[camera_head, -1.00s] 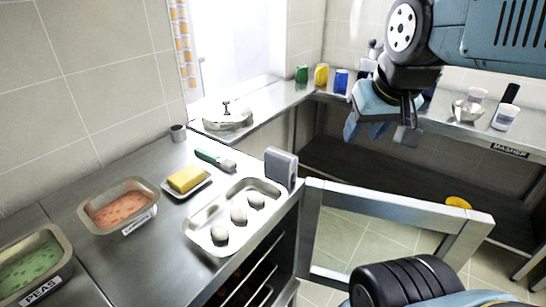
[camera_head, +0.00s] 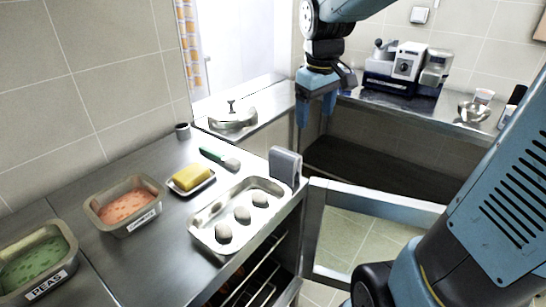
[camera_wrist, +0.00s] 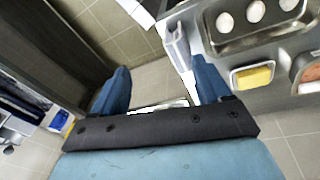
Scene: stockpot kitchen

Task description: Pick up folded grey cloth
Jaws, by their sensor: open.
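The folded grey cloth (camera_head: 286,168) stands upright at the right edge of the steel counter, just beyond the baking tray. In the wrist view a pale grey upright piece (camera_wrist: 178,48), which looks like the same cloth, shows between the fingers, nearer the right one. My gripper (camera_head: 317,106) is open and empty, pointing down. In the head view it appears above and slightly right of the cloth, apart from it. In the wrist view both blue fingers (camera_wrist: 160,88) are spread wide.
The baking tray (camera_head: 198,222) holds several pale lumps. A yellow block (camera_head: 188,177) on a dish, a green-handled brush (camera_head: 215,157) and two food pans (camera_head: 127,204) share the counter. An open door frame (camera_head: 385,203) juts out right of the counter.

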